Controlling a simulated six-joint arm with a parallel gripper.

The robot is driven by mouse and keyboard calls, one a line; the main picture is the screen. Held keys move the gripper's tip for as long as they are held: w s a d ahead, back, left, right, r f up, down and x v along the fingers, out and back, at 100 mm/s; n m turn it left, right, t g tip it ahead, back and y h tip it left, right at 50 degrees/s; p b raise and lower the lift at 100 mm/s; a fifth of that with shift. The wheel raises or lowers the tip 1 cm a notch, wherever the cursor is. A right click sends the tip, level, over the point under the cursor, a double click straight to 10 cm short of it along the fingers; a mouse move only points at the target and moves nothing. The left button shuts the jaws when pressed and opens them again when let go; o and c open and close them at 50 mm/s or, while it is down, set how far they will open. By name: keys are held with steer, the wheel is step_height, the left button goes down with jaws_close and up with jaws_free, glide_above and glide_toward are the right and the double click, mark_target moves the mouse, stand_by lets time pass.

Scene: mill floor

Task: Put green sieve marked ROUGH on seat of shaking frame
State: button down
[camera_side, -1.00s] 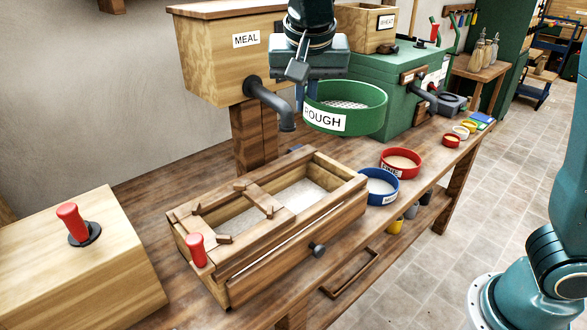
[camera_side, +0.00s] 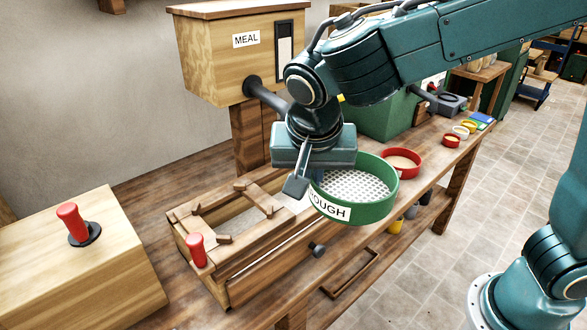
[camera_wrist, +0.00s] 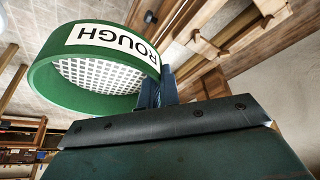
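The green sieve marked ROUGH (camera_side: 375,207) hangs in the air over the front right part of the wooden shaking frame and the bench edge. It also shows in the wrist view (camera_wrist: 60,85), with its label and white mesh. My gripper (camera_side: 318,178) is at the sieve's left rim; in the wrist view its blue fingers (camera_wrist: 157,92) meet the rim, shut on it. The sieve and gripper hide the frame's right end.
A red sieve (camera_side: 414,164) stands on the bench right of the held sieve. The MEAL box with its spout (camera_side: 252,88) stands behind my gripper. A wooden box with a red handle (camera_side: 72,222) is at the left. A red knob (camera_side: 197,250) rises at the frame's front left corner.

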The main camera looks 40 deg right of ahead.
steer(key=w+d+f+n+y, duration=0.1)
steer(key=w+d+f+n, duration=0.1)
steer(key=d+f, duration=0.1)
steer(key=w+d+f+n+y, duration=0.1)
steer(key=w+d+f+n, duration=0.2)
steer(key=d, duration=0.3)
steer(key=w+d+f+n+t+y, duration=0.1)
steer(key=w+d+f+n, duration=0.1)
steer(key=d, duration=0.3)
steer(key=shift+w+d+f+n, duration=0.15)
steer(key=shift+f+n, duration=0.1)
steer(key=shift+f, duration=0.2)
steer(key=shift+w+f+n, duration=0.15)
steer(key=shift+f+n, duration=0.1)
steer(key=shift+f, duration=0.2)
steer(key=shift+w+d+f+n, duration=0.2)
steer(key=shift+d+n, duration=0.1)
steer(key=shift+n, duration=0.1)
steer(key=shift+w+f+n+y, duration=0.1)
steer(key=shift+w+n+y, duration=0.1)
steer(key=shift+n+y, duration=0.15)
steer(key=w+a+r+n+g+y, duration=0.1)
steer(key=a+r+n+g+y, duration=0.1)
steer(key=a+n, duration=0.7)
steer(key=w+a+r+n+g+y, duration=0.2)
steer(key=a+n, duration=0.6)
steer(key=n, duration=0.4)
steer(key=shift+w+a+r+n+g, duration=0.2)
steer(key=shift+a+r+n+g, duration=0.2)
steer(key=shift+r+g, duration=0.4)
